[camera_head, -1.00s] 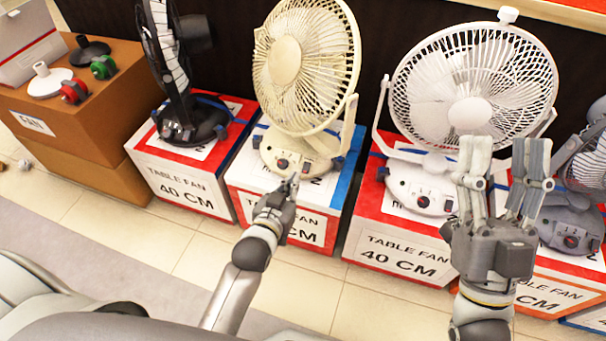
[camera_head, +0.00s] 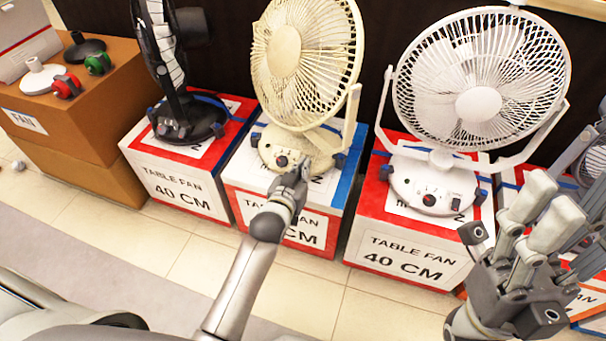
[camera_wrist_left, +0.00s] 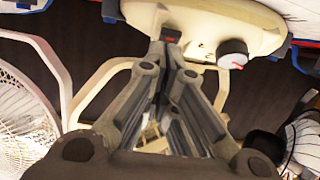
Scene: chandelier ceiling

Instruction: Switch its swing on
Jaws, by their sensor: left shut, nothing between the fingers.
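The cream table fan (camera_head: 307,60) stands on a box in the middle of the head view. Its base has a round knob (camera_head: 281,160); this knob, with a red mark, also shows in the left wrist view (camera_wrist_left: 232,53). A small dark switch with red on it (camera_wrist_left: 171,33) sits beside the knob. My left gripper (camera_head: 303,168) is shut and empty at the front of this base. In the wrist view its fingertips (camera_wrist_left: 172,46) overlap the switch's edge; I cannot tell whether they touch. My right gripper (camera_head: 565,205) is open and empty at the right, before the boxes.
A white fan (camera_head: 480,100) stands right of the cream one, a black fan (camera_head: 165,60) left, each on a table-fan box. A grey fan is partly hidden at far right. A brown box (camera_head: 75,125) with fan parts stands far left. Tiled floor before the boxes is clear.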

